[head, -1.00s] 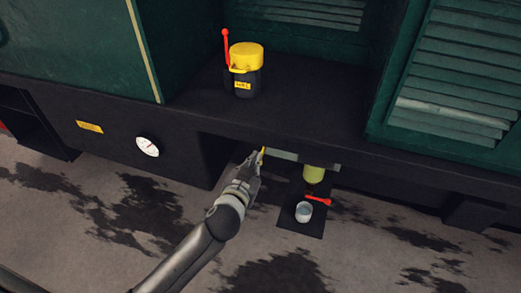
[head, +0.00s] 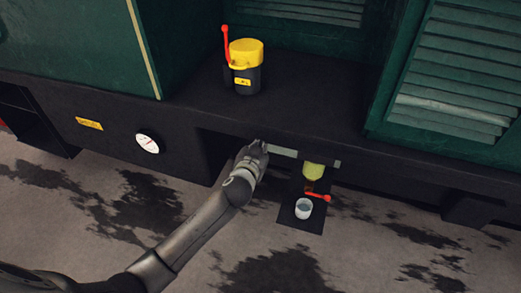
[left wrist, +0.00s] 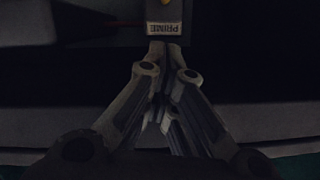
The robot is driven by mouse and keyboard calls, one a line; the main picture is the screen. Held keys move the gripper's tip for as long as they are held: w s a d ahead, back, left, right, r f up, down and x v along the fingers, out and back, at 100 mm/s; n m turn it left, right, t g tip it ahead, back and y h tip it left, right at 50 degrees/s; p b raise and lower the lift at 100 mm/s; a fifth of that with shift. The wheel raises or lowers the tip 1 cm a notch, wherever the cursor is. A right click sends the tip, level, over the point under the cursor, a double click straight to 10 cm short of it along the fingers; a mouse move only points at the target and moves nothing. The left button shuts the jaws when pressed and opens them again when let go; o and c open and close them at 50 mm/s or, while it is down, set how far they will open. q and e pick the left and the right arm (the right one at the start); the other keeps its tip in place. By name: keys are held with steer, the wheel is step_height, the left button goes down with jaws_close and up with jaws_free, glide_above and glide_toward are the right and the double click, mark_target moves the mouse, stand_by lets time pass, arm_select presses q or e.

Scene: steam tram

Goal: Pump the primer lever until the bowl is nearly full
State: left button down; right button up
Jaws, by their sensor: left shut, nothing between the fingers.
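A yellow-green bowl (head: 313,171) hangs under the chassis edge, with a red handle (head: 318,197) just below it. Its fill level is too small to tell. My left gripper (head: 258,149) is at the chassis underside, left of the bowl, shut and empty. In the left wrist view its closed fingertips (left wrist: 162,48) are just by a white PRIME label (left wrist: 163,28), seen upside down. A small yellow part (left wrist: 166,2) shows at the top edge, and a thin dark red rod (left wrist: 112,23) lies left of the label. I cannot make out the primer lever surely. My right gripper is not in view.
A white cup (head: 304,208) stands on a dark mat (head: 288,228) below the bowl. A black canister with a yellow cap (head: 246,53) and red lever stands on the deck above. A gauge (head: 148,144) is at left. The stained floor has free room.

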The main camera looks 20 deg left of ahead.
arm_select(q)
steer(key=f, duration=0.1)
steer(key=w+f, duration=0.1)
steer(key=f, duration=0.1)
steer(key=shift+w+a, duration=0.2)
steer(key=shift+w, duration=0.05)
steer(key=shift+a+f+b, duration=0.15)
steer(key=shift+f+b, duration=0.2)
steer(key=shift+f, duration=0.35)
